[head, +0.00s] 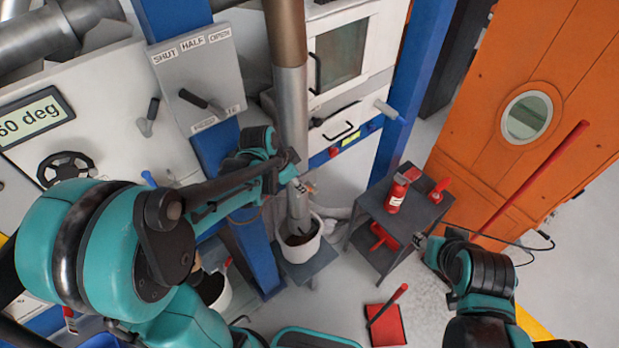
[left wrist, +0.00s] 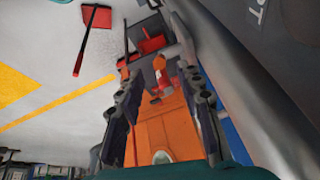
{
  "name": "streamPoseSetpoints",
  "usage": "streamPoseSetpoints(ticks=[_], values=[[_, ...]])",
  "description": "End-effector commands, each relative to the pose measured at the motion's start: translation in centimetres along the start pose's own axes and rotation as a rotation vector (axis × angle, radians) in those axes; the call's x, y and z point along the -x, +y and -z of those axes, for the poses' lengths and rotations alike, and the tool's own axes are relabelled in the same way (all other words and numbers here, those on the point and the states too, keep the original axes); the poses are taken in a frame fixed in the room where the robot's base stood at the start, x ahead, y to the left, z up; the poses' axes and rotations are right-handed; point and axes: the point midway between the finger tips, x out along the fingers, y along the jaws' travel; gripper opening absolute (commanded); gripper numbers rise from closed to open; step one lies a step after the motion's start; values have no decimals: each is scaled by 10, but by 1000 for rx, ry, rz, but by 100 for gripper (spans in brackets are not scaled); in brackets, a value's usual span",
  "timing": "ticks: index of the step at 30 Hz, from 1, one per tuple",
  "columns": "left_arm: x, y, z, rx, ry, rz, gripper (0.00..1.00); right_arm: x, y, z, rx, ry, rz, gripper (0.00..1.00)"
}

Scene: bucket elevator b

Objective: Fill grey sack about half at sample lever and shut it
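I cannot clearly pick out a grey sack or a lever marked sample. My left gripper (head: 298,184) is beside the vertical metal pipe (head: 291,105), above a white bucket (head: 314,246) with dark contents at the pipe's lower end. In the left wrist view its fingers (left wrist: 162,125) stand apart with nothing between them; contact with the pipe cannot be judged. My right gripper (head: 419,241) is near the dark cart (head: 412,214); its fingers are too small to read. A pale shape (head: 340,222) behind the bucket is unclear.
A panel (head: 205,60) marked SHUT, HALF, OPEN carries a black-handled lever (head: 200,101) at left. A red dustpan (head: 387,327) lies on the floor. Blue posts (head: 396,85) and an orange door (head: 545,60) bound the space.

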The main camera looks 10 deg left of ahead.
Motion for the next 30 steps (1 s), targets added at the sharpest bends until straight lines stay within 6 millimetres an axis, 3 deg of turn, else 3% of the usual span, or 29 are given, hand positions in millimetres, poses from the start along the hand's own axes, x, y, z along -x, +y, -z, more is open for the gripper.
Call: streamPoseSetpoints(ticks=[10,15,23,27,30], values=[[-56,0,0,1,0,0,36,-9,0,-6,0,0,0,40],[-66,0,0,1,0,1,36,-10,0,-7,0,0,0,40],[-67,0,0,2,0,1,36,-10,0,-7,0,0,0,40],[-67,0,0,2,0,1,0,-10,0,-7,0,0,0,40],[-67,0,0,2,0,1,0,-10,0,-7,0,0,0,40]])
